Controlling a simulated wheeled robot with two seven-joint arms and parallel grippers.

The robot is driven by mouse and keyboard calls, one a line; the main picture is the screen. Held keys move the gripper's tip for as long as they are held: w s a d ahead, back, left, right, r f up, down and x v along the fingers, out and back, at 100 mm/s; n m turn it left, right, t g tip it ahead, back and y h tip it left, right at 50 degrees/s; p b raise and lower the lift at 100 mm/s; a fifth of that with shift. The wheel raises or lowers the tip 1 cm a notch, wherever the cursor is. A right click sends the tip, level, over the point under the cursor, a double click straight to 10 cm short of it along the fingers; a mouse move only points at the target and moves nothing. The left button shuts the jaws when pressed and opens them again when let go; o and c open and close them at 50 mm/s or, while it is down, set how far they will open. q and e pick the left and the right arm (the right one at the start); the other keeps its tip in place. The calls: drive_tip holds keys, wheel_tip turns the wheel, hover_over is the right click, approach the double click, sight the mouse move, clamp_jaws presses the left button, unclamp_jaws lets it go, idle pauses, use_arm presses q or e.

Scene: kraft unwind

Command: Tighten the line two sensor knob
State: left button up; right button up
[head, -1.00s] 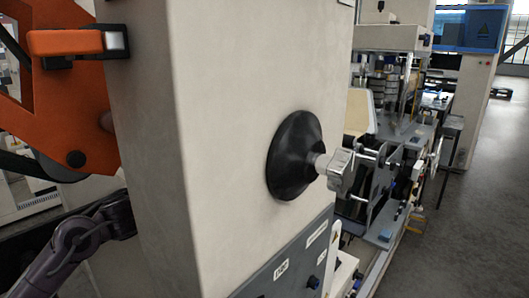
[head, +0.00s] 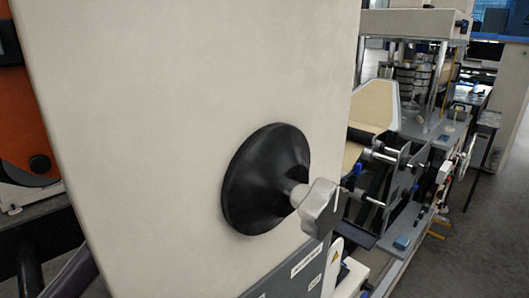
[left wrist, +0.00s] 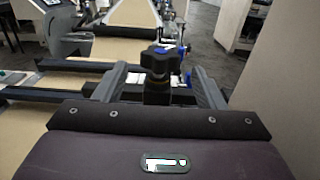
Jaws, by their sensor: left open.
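In the left wrist view, my left gripper (left wrist: 159,74) is open, with one finger on each side of a black lobed knob (left wrist: 160,60) on a dark upright stem. The knob appears between the fingers; I cannot tell whether either finger touches it. No label shows which line it belongs to. In the head view, a silver lobed knob (head: 319,208) stands out on a shaft from a black round disc (head: 264,178) on a pale cabinet. Neither gripper shows in the head view.
The pale cabinet (head: 180,110) fills much of the head view. Machinery with rods and brackets (head: 395,175) stands behind it at right. In the left wrist view, dark rails (left wrist: 60,95) cross tan sheet material, and a pale panel (left wrist: 280,70) rises at right.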

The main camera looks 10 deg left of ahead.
use_arm(q)
drive_tip(key=p+x, duration=0.1)
drive_tip(key=x, duration=0.3)
drive_tip(key=shift+w+d+r+p, duration=0.1)
drive_tip(key=shift+w+r+p, duration=0.05)
drive_tip(key=shift+p, duration=0.15)
drive_tip(key=shift+w+d, duration=0.3)
drive_tip(key=shift+w, duration=0.1)
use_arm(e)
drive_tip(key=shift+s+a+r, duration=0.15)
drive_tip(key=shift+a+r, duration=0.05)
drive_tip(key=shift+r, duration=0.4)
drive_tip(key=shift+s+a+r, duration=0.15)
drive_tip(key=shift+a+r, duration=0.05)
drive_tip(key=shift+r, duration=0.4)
use_arm(q)
drive_tip(key=c, duration=0.9)
drive_tip(key=shift+f, duration=0.2)
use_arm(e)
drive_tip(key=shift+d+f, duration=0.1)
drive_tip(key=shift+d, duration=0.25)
